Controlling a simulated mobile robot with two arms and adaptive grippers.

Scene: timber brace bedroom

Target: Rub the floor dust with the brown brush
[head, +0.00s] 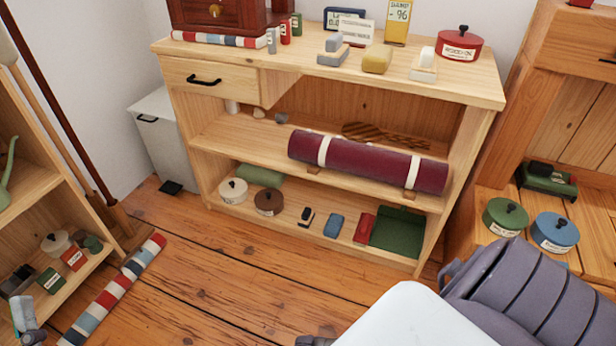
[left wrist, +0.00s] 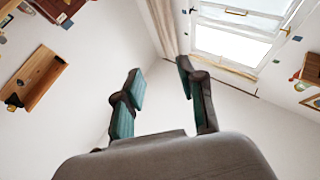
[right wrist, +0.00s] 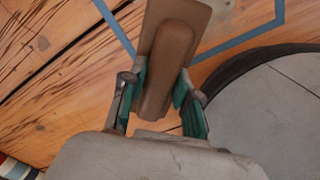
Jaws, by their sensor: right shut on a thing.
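My right gripper (right wrist: 160,95) is shut on the brown brush (right wrist: 168,62), seen from above in the right wrist view with its broad end pointing away from the palm. The brush is over the plank floor (right wrist: 50,90); I cannot tell whether it touches the floor. Dark streaks (right wrist: 30,35) mark the boards at upper left; I cannot tell dust from wood grain. A blue line (right wrist: 240,38) runs on the floor beyond the brush. My left gripper (left wrist: 160,85) is open and empty, with wall and a window behind it.
In the head view, a wooden shelf unit (head: 480,95) holds tins, a rolled maroon mat (head: 365,165) and small boxes. A striped roll (head: 115,290) lies on the floor at left, beside a low shelf. Bare floor (head: 240,290) is open in front of the unit.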

